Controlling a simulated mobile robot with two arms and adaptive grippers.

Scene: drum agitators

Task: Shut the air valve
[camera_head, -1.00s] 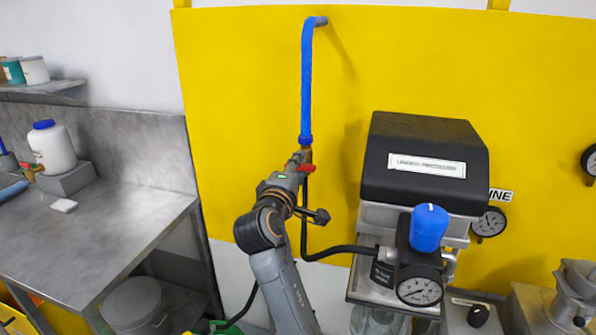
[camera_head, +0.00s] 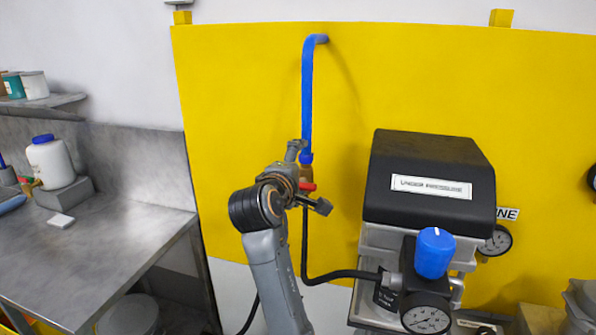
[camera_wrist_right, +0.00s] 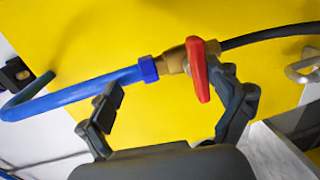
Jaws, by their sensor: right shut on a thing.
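The air valve is a brass fitting (camera_wrist_right: 176,61) with a red lever handle (camera_wrist_right: 198,72), at the lower end of a blue hose (camera_head: 307,105). My left gripper is not in view.
A black-topped machine (camera_head: 430,180) with a blue knob (camera_head: 434,252) and a gauge stands right of my arm. A black hose (camera_head: 340,275) runs to it. A steel bench (camera_head: 100,255) with a white bottle (camera_head: 51,162) is at left. A yellow panel (camera_head: 240,100) is behind.

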